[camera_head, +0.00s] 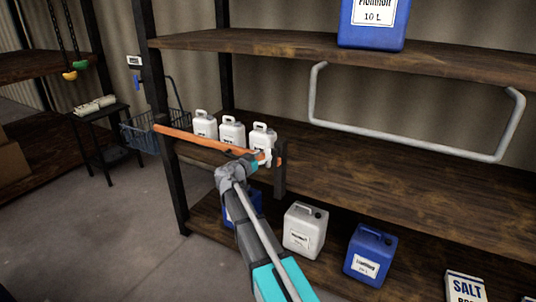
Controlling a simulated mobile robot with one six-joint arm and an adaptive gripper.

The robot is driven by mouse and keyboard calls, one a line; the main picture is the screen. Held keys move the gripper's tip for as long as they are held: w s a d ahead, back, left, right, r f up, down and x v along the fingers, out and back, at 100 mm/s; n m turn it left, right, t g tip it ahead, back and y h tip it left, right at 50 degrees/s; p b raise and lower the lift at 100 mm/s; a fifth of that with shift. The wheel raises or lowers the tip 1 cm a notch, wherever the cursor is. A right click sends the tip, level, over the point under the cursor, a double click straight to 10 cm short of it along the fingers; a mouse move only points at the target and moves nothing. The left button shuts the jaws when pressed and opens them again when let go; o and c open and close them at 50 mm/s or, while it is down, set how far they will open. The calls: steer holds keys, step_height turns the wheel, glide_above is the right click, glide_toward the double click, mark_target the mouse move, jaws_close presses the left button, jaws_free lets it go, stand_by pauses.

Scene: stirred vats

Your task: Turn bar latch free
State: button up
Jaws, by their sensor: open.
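The bar latch, a long orange bar (200,138), runs across the front of the middle shelf, from the dark left post to a short dark post (280,170). It lies nearly level, sloping down to the right in the picture. My gripper (266,157) is at the bar's right end, close to the short post. The gripper is open, small in view and partly hidden by my wrist. I cannot tell whether its fingers touch the bar or are around it. My forearm hides part of the lower shelf.
Three white jugs (232,132) stand behind the bar. A grey U-shaped rail (400,139) hangs under the upper shelf (270,43). Blue and white canisters (303,230) and a salt box (465,288) stand below. A wire basket (140,137) hangs left. The floor (110,230) at left is clear.

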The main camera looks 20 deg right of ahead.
mark_target(268, 153)
steer(key=shift+x, duration=1.65)
jaws_close()
